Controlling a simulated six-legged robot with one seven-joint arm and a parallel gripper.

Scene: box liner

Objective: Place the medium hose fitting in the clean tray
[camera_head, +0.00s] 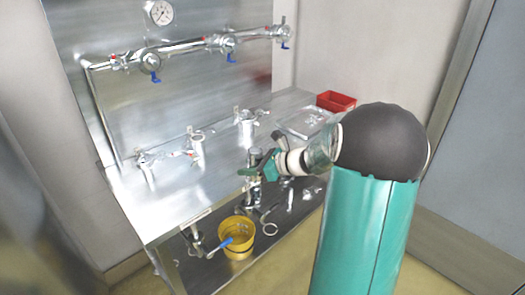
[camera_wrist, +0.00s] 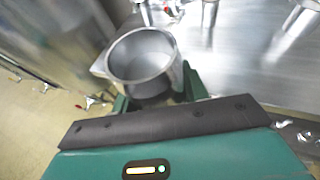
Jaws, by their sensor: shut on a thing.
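My gripper (camera_head: 260,168) is above the front part of the steel bench and is shut on a hose fitting. In the wrist view, the green fingers of my gripper (camera_wrist: 158,92) close on the fitting (camera_wrist: 143,56), a hollow silver metal cylinder with an open round mouth facing the camera. Its size against the other fittings cannot be judged surely.
A red bin (camera_head: 337,101) stands beyond the tray. Several metal fittings with clamps, including one at the left (camera_head: 148,168), stand on the bench (camera_head: 185,215). A yellow bucket (camera_head: 236,235) sits on the lower shelf. Pipes with blue-handled valves (camera_head: 150,63) run along the back panel.

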